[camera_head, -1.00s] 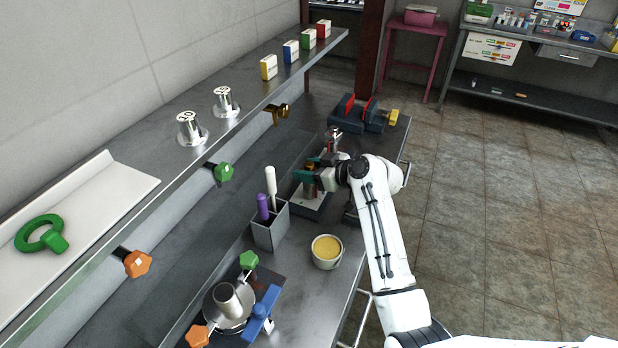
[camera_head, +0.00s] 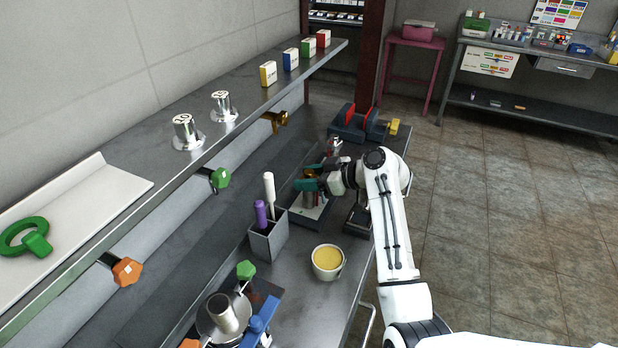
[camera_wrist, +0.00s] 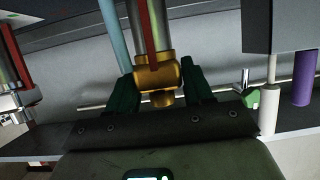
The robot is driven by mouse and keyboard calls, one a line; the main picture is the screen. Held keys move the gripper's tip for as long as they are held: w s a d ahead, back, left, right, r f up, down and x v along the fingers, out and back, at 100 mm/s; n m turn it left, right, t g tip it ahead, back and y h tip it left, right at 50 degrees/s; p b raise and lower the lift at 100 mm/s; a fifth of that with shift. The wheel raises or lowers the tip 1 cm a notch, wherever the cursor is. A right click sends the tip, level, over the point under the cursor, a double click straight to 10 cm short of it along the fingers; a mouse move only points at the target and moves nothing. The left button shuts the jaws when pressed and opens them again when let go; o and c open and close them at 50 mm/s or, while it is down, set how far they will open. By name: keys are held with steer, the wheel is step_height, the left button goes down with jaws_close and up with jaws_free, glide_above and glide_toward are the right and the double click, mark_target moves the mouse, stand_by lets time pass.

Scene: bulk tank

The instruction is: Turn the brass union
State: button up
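The brass union (camera_wrist: 158,75) is a gold-coloured fitting on the end of a metal pipe with a red stripe in the wrist view. My gripper (camera_wrist: 160,90) has its green fingers on either side of it, close to its sides. Whether both fingers press on it is not clear. In the head view my gripper (camera_head: 310,178) is at the small stand (camera_head: 308,217) on the bench, with a bit of brass showing between the green fingers. The fingers and wrist hide most of the union there.
A grey holder (camera_head: 268,242) with a white and a purple rod stands in front of the gripper. A white tub (camera_head: 327,263) of yellow stuff sits near the bench edge. A shelf (camera_head: 240,128) with valves below runs along the left. A blue-and-red vise-like tool (camera_head: 350,125) stands behind.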

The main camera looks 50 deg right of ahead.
steer(key=o, duration=0.3)
steer(key=b+v, duration=0.1)
steer(key=v, duration=0.9)
steer(key=shift+s+d+r, duration=0.1)
steer(key=shift+s+d, duration=0.05)
steer(key=shift+s, duration=0.2)
